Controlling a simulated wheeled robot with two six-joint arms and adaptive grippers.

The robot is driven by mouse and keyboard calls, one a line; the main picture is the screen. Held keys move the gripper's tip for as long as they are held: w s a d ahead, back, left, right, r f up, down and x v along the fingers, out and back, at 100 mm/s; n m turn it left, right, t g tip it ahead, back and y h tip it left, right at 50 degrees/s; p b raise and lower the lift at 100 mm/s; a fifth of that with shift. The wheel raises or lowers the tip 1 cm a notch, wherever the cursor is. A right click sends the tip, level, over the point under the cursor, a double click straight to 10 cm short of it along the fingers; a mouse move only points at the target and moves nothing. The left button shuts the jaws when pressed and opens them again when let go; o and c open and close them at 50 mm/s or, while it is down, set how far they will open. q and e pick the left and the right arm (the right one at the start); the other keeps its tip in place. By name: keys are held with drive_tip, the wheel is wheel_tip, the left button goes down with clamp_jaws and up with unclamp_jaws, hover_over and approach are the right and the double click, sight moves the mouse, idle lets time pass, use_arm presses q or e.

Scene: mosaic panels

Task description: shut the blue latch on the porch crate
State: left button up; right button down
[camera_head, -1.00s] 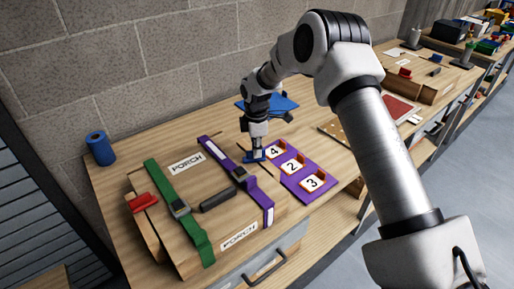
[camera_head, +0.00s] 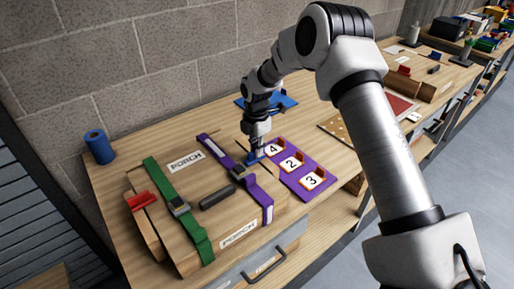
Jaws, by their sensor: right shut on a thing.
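The porch crate (camera_head: 224,222) is a wooden box with PORCH labels, at the lower left of the head view. A green strap (camera_head: 165,182) and a purple strap (camera_head: 216,153) cross its lid. A red latch (camera_head: 144,200) is on its left side. The blue latch (camera_head: 252,160) is at the crate's right side, mostly covered by my right gripper (camera_head: 254,155). That gripper points down and is shut on the blue latch. Whether the latch is flat or tilted is hard to tell. My left gripper is out of the view.
A purple board with numbered tiles 4, 2 and 3 (camera_head: 290,163) lies just right of the crate. A blue tray (camera_head: 283,101) is behind my right gripper. A blue roll (camera_head: 99,147) stands at the back left. A drawer handle (camera_head: 264,266) is below the front edge.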

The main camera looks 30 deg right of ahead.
drive_tip(key=shift+s+a+f, duration=0.1)
drive_tip(key=shift+f, duration=0.1)
drive_tip(key=c, duration=1.2)
unclamp_jaws()
drive_tip(key=shift+a+r, duration=0.1)
wheel_tip(320, 180, up, 12)
drive_tip(key=shift+w, duration=0.2)
drive_tip(key=shift+s, duration=0.1)
